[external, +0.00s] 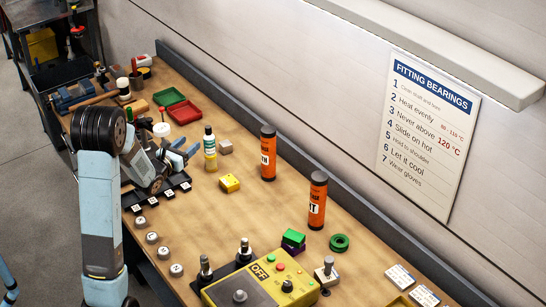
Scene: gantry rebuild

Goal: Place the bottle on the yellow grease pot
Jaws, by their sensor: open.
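A small yellow block-like item (230,183) sits on the bench just in front and to the right of the bottle. It is the closest match to the yellow grease pot, but its form is too small to be sure. My gripper (184,155) is open, a little left of the bottle, and looks empty. My arm hides part of the bench behind it, and the exact gap between fingers and bottle is unclear.
Orange cylinders (268,155) stand to the right of the bottle. Red (183,112) and green trays lie behind. A yellow control box (262,285) fills the front. Bare bench lies right of the yellow item.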

